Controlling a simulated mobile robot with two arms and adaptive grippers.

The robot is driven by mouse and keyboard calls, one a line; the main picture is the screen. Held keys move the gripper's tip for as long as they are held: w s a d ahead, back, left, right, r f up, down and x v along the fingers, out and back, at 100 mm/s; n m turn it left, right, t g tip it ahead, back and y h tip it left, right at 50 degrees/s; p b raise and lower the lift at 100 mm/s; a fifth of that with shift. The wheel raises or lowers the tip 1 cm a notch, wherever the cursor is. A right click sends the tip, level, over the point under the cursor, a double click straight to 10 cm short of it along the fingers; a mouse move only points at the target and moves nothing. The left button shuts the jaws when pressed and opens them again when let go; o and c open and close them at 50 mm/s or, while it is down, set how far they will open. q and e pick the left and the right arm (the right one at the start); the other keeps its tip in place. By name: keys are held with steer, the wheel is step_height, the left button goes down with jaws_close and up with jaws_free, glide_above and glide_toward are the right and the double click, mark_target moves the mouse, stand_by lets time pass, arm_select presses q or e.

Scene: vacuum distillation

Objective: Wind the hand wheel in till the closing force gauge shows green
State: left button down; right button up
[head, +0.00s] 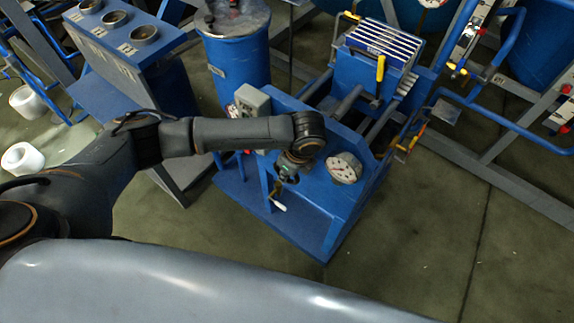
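My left arm comes in from the left. Its gripper (284,178) points down at the front plate of a blue press (318,190). The fingers are small and dark, and I cannot tell whether they are open or shut. Just below them is a small part with a white tip (279,206), perhaps a handle. I cannot make out the hand wheel; my wrist and gripper may cover it. My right gripper is out of view.
A grey box (252,101) is on the press's left. Yellow-handled levers (380,68) and a slatted rack (384,41) are behind. A blue drum (237,62) and a blue stand with cups (120,42) are at left. Blue rails (505,122) run right. Floor at lower right is clear.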

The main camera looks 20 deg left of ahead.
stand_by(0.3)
arm_select(q)
steer(key=c, duration=1.4)
jaws_free()
steer(key=shift+o, duration=0.2)
steer(key=v, duration=1.2)
steer(key=shift+s+d, duration=0.1)
steer(key=shift+s, duration=0.05)
